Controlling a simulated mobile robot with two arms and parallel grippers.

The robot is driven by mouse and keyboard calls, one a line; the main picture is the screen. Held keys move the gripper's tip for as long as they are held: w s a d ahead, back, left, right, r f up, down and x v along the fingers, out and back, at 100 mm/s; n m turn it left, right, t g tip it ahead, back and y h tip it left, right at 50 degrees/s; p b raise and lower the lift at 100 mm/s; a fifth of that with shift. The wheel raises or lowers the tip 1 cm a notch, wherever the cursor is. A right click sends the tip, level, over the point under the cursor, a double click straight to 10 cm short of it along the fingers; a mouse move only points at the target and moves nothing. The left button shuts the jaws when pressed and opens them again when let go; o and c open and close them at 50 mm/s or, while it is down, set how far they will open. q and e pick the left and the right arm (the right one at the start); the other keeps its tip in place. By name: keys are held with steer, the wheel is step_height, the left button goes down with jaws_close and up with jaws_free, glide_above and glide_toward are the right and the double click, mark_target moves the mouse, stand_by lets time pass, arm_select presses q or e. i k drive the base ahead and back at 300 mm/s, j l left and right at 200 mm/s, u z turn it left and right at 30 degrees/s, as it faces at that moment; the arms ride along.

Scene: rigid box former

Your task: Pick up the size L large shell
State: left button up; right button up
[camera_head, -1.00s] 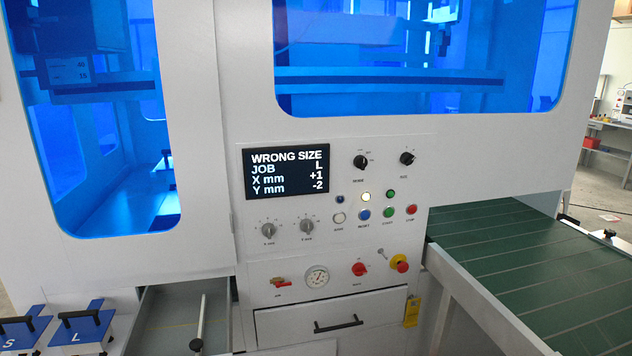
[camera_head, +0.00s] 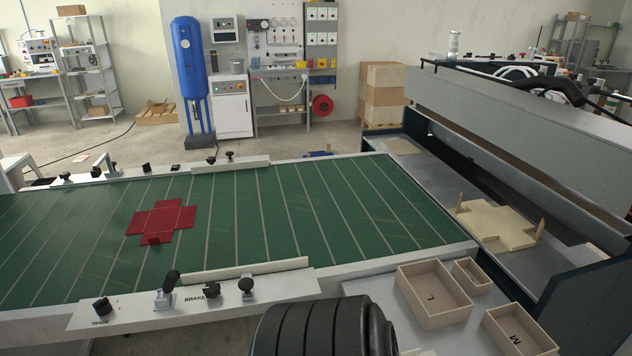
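The large shell (camera_head: 436,292) is an open, pale wooden box marked L on its inside floor. It sits on a light grey surface at the lower right, with its open side up, and looks empty. A shell marked M (camera_head: 520,332) is to its right, partly cut off by the bottom edge. A smaller shell (camera_head: 472,274) stands behind and to the right of the L one; I cannot read a mark on it.
A green conveyor (camera_head: 320,210) carries a red cross-shaped blank (camera_head: 163,221). Knobs line its front rail (camera_head: 130,316). A cream cross-shaped piece (camera_head: 490,222) lies between wooden pegs at the right, below a long grey machine beam (camera_head: 530,120). The shells stand close together.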

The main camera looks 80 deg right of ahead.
mark_target(434, 296)
steer(key=k+j+z, duration=0.1)
steer(key=z, duration=3.2)
steer(key=k+l+u, duration=0.1)
steer(key=l+u, duration=0.2)
steer(key=u, duration=0.15)
steer(key=k+l+u, duration=0.15)
steer(key=u, duration=0.3)
steer(key=l, duration=0.1)
